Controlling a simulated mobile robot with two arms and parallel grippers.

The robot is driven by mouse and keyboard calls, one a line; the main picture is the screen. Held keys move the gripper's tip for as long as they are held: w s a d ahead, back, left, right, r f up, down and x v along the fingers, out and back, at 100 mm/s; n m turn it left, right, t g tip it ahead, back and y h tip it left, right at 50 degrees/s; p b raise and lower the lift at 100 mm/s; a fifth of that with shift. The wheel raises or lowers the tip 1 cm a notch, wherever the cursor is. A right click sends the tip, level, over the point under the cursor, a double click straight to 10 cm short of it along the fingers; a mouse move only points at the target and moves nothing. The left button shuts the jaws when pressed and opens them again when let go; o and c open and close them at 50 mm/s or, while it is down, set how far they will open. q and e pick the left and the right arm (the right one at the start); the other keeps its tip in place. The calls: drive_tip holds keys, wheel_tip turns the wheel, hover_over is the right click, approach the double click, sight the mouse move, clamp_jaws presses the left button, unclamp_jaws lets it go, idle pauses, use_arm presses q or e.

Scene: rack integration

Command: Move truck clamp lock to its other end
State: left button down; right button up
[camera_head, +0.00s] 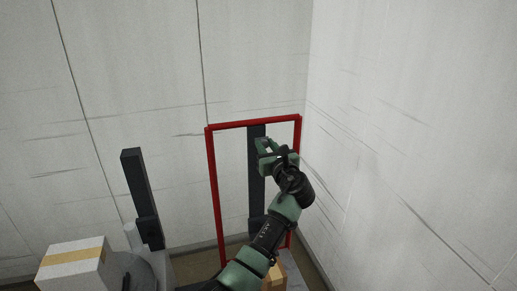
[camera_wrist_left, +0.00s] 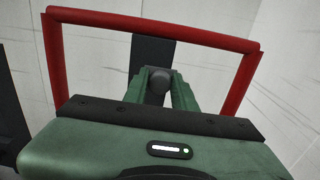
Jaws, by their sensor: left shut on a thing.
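The truck is a red upright frame (camera_head: 212,180) in front of the wall, with a dark vertical post (camera_head: 257,195) inside it. The red frame (camera_wrist_left: 150,27) and the dark post (camera_wrist_left: 152,50) also show in the left wrist view. My left gripper (camera_head: 264,145) is at the upper part of the post. In the left wrist view its two green fingers (camera_wrist_left: 158,82) are shut on a round dark grey knob, the clamp lock (camera_wrist_left: 157,91), in front of the post. The knob's rear and lower side are hidden. My right gripper is not in view.
A second dark post (camera_head: 139,190) stands to the left. A pale box with yellow tape (camera_head: 76,262) is at the lower left. A brown box (camera_head: 275,277) shows low behind my left arm. Light walls close off the back and right side.

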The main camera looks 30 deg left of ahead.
use_arm(q)
drive_tip(key=shift+d, duration=0.1)
drive_tip(key=c, duration=1.4)
unclamp_jaws()
drive_tip(key=shift+c, duration=0.2)
drive_tip(key=shift+o, duration=1.2)
drive_tip(key=shift+w+d, duration=0.1)
drive_tip(key=shift+w, duration=0.05)
drive_tip(key=shift+w+d, duration=0.1)
drive_tip(key=shift+s, duration=0.2)
drive_tip(key=b+v, duration=0.2)
drive_tip(key=v, duration=0.5)
drive_tip(key=shift+d, duration=0.25)
